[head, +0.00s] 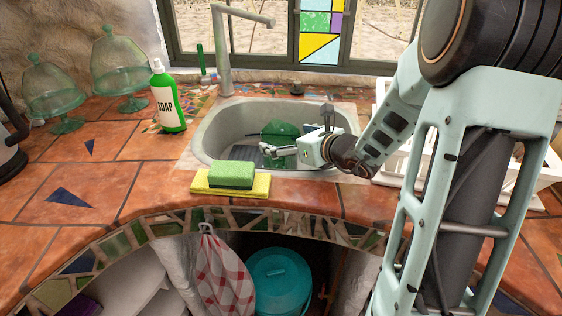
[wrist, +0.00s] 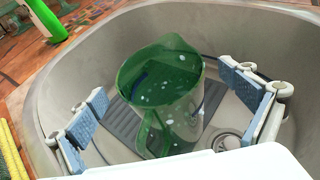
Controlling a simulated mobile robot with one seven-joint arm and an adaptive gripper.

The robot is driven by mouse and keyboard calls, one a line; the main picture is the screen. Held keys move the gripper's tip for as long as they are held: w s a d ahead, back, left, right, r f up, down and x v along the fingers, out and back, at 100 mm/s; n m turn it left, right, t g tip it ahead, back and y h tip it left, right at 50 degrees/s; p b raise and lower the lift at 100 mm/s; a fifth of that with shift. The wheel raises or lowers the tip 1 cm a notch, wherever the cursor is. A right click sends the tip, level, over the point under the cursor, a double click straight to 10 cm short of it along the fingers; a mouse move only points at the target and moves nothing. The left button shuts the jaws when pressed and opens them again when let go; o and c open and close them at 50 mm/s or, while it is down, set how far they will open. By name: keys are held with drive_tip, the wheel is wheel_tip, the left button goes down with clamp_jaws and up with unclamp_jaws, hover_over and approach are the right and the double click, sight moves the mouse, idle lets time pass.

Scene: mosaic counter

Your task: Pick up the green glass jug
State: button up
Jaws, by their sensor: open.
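The green glass jug (wrist: 165,95) stands in the grey sink basin (wrist: 75,62), on a dark ribbed patch of its floor, in the wrist view. Its handle is on the near left side. In the head view the jug (head: 281,130) shows only in part, with my gripper (head: 290,150) in front of it. In the wrist view my gripper (wrist: 170,112) is open, with one blue-padded finger left of the jug and one right of it. The fingers appear apart from the jug.
A green sponge (head: 232,174) on a yellow cloth (head: 258,186) lies at the sink's front edge. A soap bottle (head: 167,97) and two glass cake stands (head: 119,68) are to the left. The faucet (head: 221,50) rises behind the sink. A white rack (head: 418,165) stands right.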

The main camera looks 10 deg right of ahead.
drive_tip(key=shift+w+a+f, duration=0.1)
drive_tip(key=shift+w, duration=0.1)
drive_tip(key=c, duration=1.9)
drive_tip(key=shift+c, duration=1.1)
